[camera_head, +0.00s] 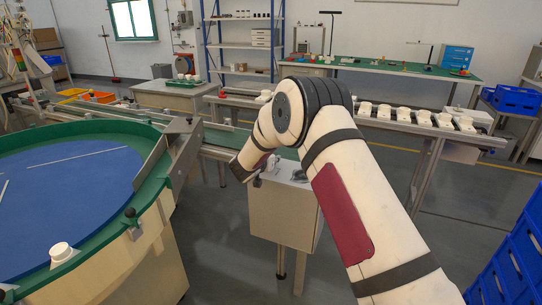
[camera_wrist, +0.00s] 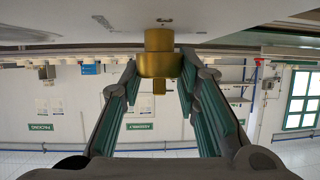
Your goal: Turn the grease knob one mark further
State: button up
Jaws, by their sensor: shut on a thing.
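The brass grease knob (camera_wrist: 159,64) shows in the wrist view at the top middle, a round collar with a narrower stem and a small tab. It sits against a pale surface (camera_wrist: 60,32). My gripper (camera_wrist: 159,70) has its two dark fingers with green pads on either side of the knob, shut on it. In the head view my arm reaches down to a pale box-shaped cabinet (camera_head: 284,215) beside the conveyor. The knob and my fingertips are largely hidden there by my arm.
A blue round table with a green rim (camera_head: 100,121) stands at the left. A conveyor with several white pieces (camera_head: 430,131) runs behind my arm. Blue crates (camera_head: 510,265) stack at the lower right. Grey floor (camera_head: 465,225) is open between them.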

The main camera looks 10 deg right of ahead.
jog(key=shift+d+f+m+g+h, duration=0.1)
jog(key=shift+m+g+h, duration=0.3)
jog(key=o, duration=1.2)
jog(key=shift+s+a+r, duration=0.2)
jog(key=shift+s+a, duration=0.1)
jog(key=shift+a, duration=0.05)
jog(key=v, duration=1.1)
jog(key=shift+s+f, duration=0.1)
